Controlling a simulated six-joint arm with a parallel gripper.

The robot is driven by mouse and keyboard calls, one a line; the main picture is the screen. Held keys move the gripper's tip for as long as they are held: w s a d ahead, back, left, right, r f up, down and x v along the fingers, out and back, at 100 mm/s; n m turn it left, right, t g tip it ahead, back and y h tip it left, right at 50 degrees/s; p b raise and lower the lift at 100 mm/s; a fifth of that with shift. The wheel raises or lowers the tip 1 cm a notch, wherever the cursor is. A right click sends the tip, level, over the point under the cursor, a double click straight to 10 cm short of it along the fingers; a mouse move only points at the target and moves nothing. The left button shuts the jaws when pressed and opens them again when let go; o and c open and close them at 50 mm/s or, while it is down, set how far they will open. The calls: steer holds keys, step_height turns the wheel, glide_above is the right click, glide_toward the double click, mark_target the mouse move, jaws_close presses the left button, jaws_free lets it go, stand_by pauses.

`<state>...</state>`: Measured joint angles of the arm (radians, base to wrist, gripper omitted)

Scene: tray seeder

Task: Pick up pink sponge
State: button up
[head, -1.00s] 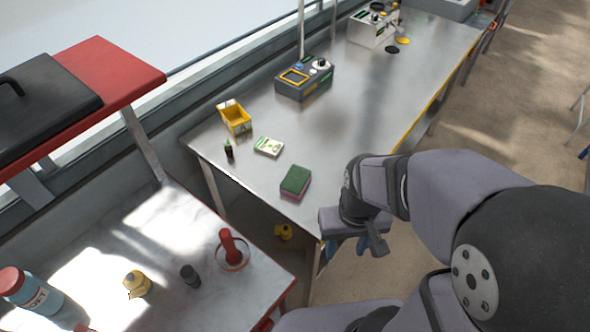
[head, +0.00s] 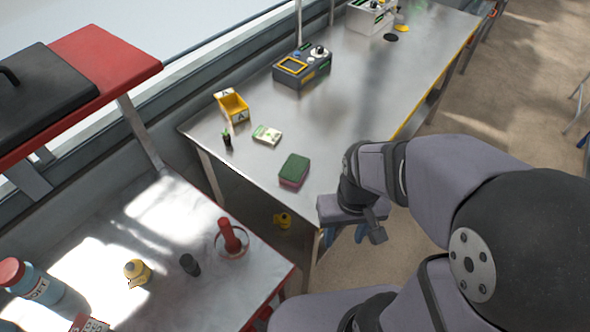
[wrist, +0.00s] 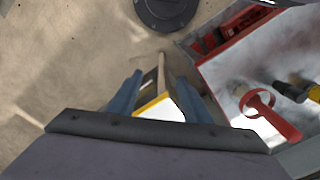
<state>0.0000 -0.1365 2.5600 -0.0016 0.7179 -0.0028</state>
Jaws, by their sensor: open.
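The pink sponge (head: 293,171) has a green top and a pink lower layer. It lies flat near the front end of the steel bench (head: 330,125) in the head view. My gripper (head: 346,236) is to the right of and below the sponge in that picture, off the bench's front corner, clear of the sponge. Its two blue fingers are apart. They also show in the wrist view (wrist: 157,97), with nothing held between them. I cannot make out the sponge in the wrist view.
A white-green box (head: 267,135), a small dark bottle (head: 227,140), a yellow bin (head: 232,106) and a grey device (head: 302,68) stand beyond the sponge. A lower table (head: 120,225) at left holds a red-handled tool (head: 230,236) and bottles. The bench's middle is clear.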

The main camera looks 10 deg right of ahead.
steer(key=o, duration=0.7)
steer(key=shift+o, duration=0.2)
